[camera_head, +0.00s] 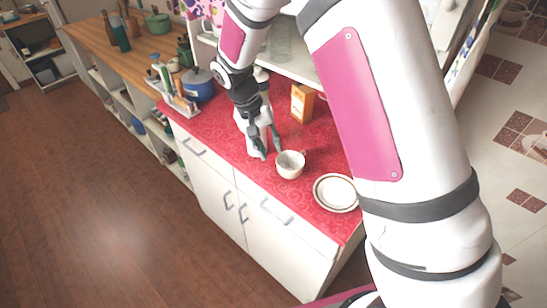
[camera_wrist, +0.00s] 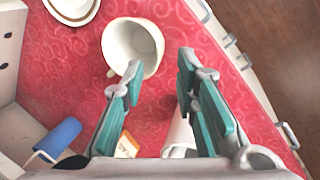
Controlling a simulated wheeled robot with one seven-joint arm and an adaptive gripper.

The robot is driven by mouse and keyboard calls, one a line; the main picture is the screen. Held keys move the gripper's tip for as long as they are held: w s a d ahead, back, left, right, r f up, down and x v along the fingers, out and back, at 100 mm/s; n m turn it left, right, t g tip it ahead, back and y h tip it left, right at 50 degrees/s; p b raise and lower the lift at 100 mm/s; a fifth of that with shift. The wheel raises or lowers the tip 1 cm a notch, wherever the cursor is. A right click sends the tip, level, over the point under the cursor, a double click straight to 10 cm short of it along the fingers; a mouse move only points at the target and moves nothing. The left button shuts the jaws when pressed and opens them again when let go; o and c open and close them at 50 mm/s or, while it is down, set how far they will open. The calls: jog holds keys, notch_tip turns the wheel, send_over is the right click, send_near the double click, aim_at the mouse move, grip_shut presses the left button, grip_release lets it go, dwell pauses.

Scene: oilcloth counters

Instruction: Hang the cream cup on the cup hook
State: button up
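The cream cup (camera_head: 290,164) stands upright on the red patterned counter, near its front edge. In the wrist view the cup (camera_wrist: 133,46) lies just beyond my fingertips, with its opening toward the camera and its handle at lower left. My gripper (camera_head: 268,150) is just left of the cup in the head view, pointing down. In the wrist view my gripper (camera_wrist: 161,63) has its fingers apart with nothing between them. The left fingertip overlaps the cup's lower edge; I cannot tell whether it touches. I cannot make out a cup hook in either view.
A white plate (camera_head: 336,193) lies right of the cup. An orange box (camera_head: 302,103) stands behind it. A blue pot (camera_head: 198,85) and bottles are at the counter's left. A blue cylinder (camera_wrist: 58,138) shows at lower left in the wrist view. My arm hides the counter's right side.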

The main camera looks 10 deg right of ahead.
jog(key=s+d+r+t+y, duration=0.1)
jog(key=s+r, duration=0.2)
jog(key=r, duration=0.3)
jog(key=s+d+r+t, duration=0.1)
jog(key=s+d+r, duration=0.1)
jog(key=s+r, duration=0.35)
jog(key=s+d+r+y, duration=0.1)
jog(key=r, duration=0.7)
jog(key=s+d+r+n+t, duration=0.1)
jog(key=s+r+t, duration=0.1)
jog(key=s, duration=0.5)
jog(key=s+d+r+n+t+y, duration=0.1)
jog(key=s+r+t, duration=0.1)
jog(key=s, duration=0.6)
jog(key=shift+s+d+r+b, duration=0.15)
jog(key=shift+s+r+b, duration=0.05)
jog(key=shift+r+b, duration=0.1)
jog(key=shift+w, duration=0.1)
